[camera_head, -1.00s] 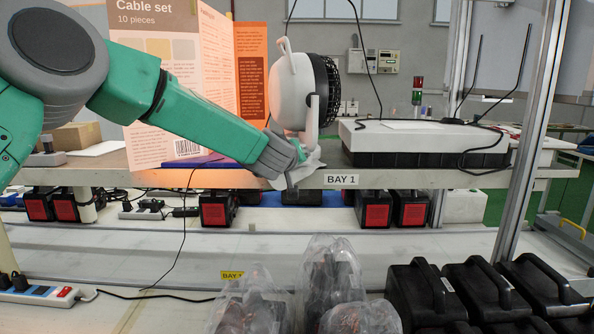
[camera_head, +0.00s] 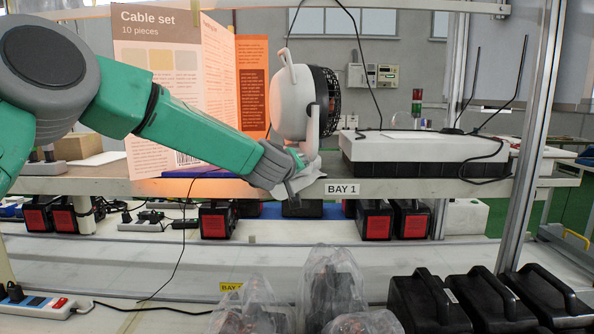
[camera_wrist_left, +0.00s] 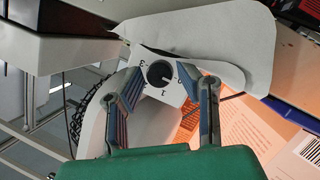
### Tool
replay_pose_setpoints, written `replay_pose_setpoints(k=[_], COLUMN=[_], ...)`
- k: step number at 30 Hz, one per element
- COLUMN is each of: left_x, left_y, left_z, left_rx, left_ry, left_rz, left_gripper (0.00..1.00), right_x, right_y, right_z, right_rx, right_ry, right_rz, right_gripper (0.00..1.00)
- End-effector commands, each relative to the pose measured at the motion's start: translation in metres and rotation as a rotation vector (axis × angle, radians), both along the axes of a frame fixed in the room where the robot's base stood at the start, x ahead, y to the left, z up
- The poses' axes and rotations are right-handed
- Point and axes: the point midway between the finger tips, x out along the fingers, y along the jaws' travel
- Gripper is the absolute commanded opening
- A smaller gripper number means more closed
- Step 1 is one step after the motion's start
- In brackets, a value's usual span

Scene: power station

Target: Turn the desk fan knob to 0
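The desk fan (camera_head: 291,103), white with a black grille, stands upright near the front edge of the shelf. In the left wrist view, its dark round knob (camera_wrist_left: 160,74) sits on the white base (camera_wrist_left: 240,35), with printed marks around it; the exact setting is too small to tell. My left gripper (camera_head: 298,160) is at the fan's base. The left wrist view shows its fingers (camera_wrist_left: 160,78) apart, one on each side of the knob, with visible gaps. Contact with the base cannot be told. My right gripper is not in view.
A tall cable set card (camera_head: 160,75) stands behind my left arm. Right of the fan is a white and black box (camera_head: 425,152) with a loose cable. Bagged items (camera_head: 330,285) and black cases (camera_head: 425,300) stand on the lower level. A metal post (camera_head: 530,130) rises at right.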

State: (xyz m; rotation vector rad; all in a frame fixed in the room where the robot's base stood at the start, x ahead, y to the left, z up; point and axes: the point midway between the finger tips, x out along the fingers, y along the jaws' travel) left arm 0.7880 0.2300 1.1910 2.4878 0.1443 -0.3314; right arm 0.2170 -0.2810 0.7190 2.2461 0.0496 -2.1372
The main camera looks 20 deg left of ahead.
Motion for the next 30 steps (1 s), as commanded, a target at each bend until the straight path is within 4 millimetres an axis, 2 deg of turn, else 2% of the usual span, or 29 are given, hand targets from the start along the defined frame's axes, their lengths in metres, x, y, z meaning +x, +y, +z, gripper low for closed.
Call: replay_pose_setpoints(k=[5,8,21,25,30], left_x=[-0.003,-0.013,-0.095,-0.108,-0.114], left_y=[0.000,0.000,-0.002,-0.002,-0.002], left_z=[0.001,0.004,0.026,0.030,0.031], left_rx=[0.001,0.001,0.001,0.000,0.000], left_ry=[0.001,-0.001,0.001,0.000,0.001], left_rz=[-0.001,-0.001,-0.001,0.001,0.001], left_gripper=[0.31,0.31,0.31,0.31,0.31], right_x=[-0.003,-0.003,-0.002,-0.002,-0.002], right_y=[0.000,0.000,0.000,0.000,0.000], right_z=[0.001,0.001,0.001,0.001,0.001], right_rx=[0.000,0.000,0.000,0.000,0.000], right_ry=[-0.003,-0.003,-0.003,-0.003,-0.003], right_rz=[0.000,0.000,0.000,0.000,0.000], right_gripper=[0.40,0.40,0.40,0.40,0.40])
